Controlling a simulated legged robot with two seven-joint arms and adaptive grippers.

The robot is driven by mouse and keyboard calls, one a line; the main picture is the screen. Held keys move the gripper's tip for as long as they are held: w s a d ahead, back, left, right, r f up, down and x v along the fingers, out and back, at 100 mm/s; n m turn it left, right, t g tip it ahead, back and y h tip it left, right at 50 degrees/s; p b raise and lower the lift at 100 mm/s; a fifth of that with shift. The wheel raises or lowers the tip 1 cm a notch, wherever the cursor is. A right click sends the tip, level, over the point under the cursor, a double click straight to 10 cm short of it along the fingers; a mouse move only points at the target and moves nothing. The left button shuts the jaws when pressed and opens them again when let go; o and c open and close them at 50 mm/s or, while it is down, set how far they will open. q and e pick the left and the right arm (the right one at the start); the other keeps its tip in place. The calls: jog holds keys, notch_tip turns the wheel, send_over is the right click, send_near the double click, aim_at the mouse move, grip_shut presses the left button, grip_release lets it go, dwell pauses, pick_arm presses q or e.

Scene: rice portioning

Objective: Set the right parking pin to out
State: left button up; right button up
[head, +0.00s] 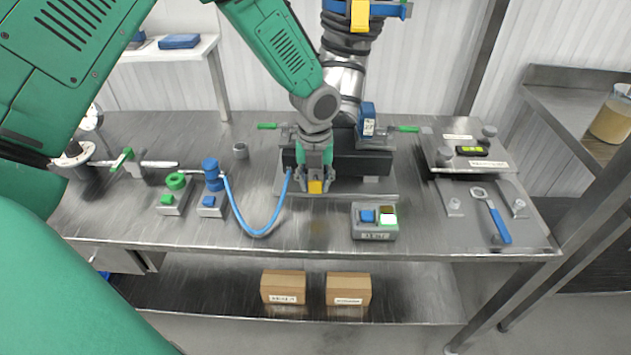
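A dark block-like device (362,163) stands on a metal base plate at the middle of the table. One green handle sticks out at its right (404,129) and another at its left (267,126). The right one looks like the right parking pin, but I cannot read a label or tell its setting. My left gripper (315,186) points down in front of the device's left part, left of and nearer than the right handle. Its fingers look apart, with a small yellow piece between or behind them; I cannot tell whether they touch it. My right gripper is not in view.
A ribbed vertical pipe (343,75) stands above the device. A blue hose (262,233) loops left of the gripper. A button box (374,235) sits in front. A blue-handled wrench (498,225) and a metal plate fixture (468,150) lie right. Cartons (283,281) occupy the lower shelf.

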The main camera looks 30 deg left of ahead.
pick_arm(q)
grip_shut()
jog(key=s+d, duration=0.1)
jog(key=s+p, duration=0.1)
jog(key=s, duration=0.1)
jog(key=shift+d+r, duration=0.1)
jog(key=shift+d, duration=0.3)
jog(key=shift+s+d, duration=0.15)
jog(key=shift+s, duration=0.05)
jog(key=o, duration=0.9)
grip_release()
jog(key=shift+d, duration=0.1)
